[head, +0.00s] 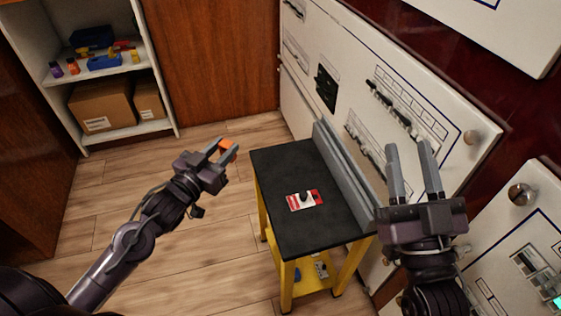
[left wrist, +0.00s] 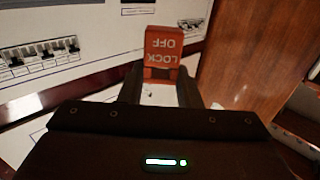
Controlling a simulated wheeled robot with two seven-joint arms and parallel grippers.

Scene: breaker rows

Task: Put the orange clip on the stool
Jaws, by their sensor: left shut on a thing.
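The orange clip (left wrist: 162,52) shows in the left wrist view with "LOCK OFF" lettering, between the fingers of my left gripper (left wrist: 160,88). In the head view the left gripper (head: 219,155) is shut on the orange clip (head: 228,151) and holds it in the air, left of the stool. The stool (head: 283,165) has a black top and yellow legs. My right gripper (head: 416,172) is open and empty, over the stool's right side near the white panel.
A red and white tag (head: 304,200) with a black part lies on the stool top. A grey rail (head: 343,172) runs along the stool's right edge. White breaker panels (head: 385,100) stand behind it. A shelf (head: 108,72) with boxes is at upper left. Much of the stool top is bare.

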